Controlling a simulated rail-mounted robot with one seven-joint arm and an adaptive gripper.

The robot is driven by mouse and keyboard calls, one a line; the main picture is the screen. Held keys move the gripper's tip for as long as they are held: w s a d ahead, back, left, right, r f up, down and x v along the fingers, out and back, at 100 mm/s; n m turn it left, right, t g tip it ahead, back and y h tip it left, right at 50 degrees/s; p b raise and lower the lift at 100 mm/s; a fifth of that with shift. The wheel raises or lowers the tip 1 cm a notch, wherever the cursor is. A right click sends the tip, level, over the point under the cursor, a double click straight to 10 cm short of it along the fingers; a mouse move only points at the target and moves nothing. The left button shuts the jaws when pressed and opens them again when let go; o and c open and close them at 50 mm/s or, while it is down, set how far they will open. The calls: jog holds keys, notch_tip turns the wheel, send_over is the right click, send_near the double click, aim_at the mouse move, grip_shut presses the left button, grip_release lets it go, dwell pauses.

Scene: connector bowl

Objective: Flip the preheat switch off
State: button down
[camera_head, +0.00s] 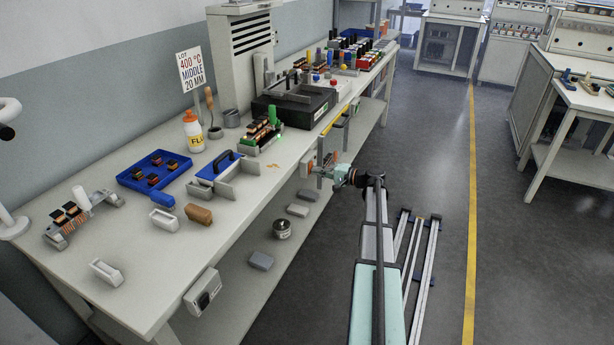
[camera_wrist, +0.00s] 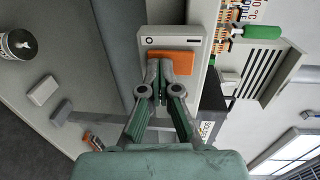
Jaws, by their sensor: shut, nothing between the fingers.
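The switch is a light grey box (camera_wrist: 208,42) with an orange rocker (camera_wrist: 184,62) in the wrist view. A circle mark is at the left of its face and a short bar mark at the right. In the head view the box (camera_head: 305,166) is on the front edge of the bench, mostly beside my gripper (camera_head: 323,170). In the wrist view my gripper (camera_wrist: 158,72) is shut and empty, its fingertips over the left part of the rocker. I cannot tell whether they touch it. The rocker's left part is hidden, so its tilt is unclear.
The bench (camera_head: 120,260) holds a blue tray (camera_head: 152,172), a glue bottle (camera_head: 193,130), a black hot plate (camera_head: 292,108) and a connector board (camera_head: 262,138). Another grey box (camera_head: 203,291) hangs on the front edge. A jar (camera_head: 282,229) stands on the lower shelf.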

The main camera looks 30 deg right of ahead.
jog(key=s+d+f, duration=0.1)
jog(key=s+d, duration=0.2)
jog(key=s, duration=0.2)
jog(key=s+d+f+b, duration=0.1)
jog(key=s+d+f, duration=0.1)
jog(key=s+d, duration=0.2)
jog(key=s, duration=0.2)
jog(key=shift+s, duration=0.3)
dwell(0.4)
